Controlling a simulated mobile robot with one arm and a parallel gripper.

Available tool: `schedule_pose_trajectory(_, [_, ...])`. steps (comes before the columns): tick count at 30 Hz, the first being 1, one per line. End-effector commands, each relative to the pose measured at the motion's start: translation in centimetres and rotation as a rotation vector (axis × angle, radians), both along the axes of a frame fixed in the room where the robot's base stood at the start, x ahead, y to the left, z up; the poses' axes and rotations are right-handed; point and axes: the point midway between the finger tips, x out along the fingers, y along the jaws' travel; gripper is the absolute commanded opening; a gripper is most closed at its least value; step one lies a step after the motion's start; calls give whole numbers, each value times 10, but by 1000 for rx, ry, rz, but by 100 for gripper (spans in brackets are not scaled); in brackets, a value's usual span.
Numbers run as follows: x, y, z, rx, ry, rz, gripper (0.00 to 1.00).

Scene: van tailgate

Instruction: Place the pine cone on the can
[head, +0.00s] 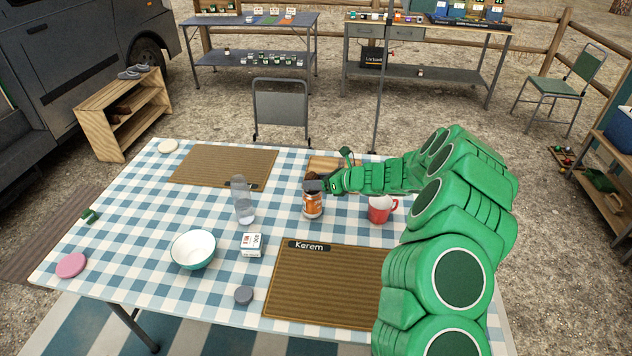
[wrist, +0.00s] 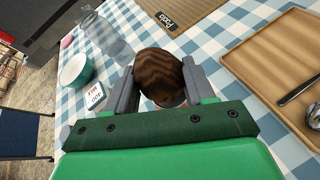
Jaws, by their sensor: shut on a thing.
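The brown pine cone (wrist: 160,76) sits between the two grey fingers of my gripper (wrist: 162,84) in the wrist view. My gripper is shut on it. In the head view the pine cone (head: 311,176) is partly hidden by my gripper (head: 314,184). The orange can (head: 313,206) stands upright on the checked tablecloth. The cone and the gripper are directly over the can's top in the head view. I cannot tell whether the cone touches the can. In the wrist view the cone and fingers hide most of what is below.
A red mug (head: 379,210) stands right of the can, and a clear bottle (head: 242,203) left of it. A small box (head: 251,244), a bowl (head: 193,249) and a grey disc (head: 243,294) are nearer. A wooden tray (wrist: 262,68) with a spoon lies beside my gripper.

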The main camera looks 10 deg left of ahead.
Motion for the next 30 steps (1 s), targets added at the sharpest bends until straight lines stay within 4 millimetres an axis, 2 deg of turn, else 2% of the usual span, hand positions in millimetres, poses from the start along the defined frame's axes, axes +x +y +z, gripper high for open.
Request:
schedule_pose_trajectory(7, [0,0,-3,0,0,0,25])
schedule_pose_trajectory(8, [0,0,-3,0,0,0,58])
schedule_pose_trajectory(12, [0,0,-3,0,0,0,79])
schedule_pose_trajectory(24, [0,-1,1,0,1,0,79])
schedule_pose_trajectory(30, [-6,-21,9,1,1,-2,79])
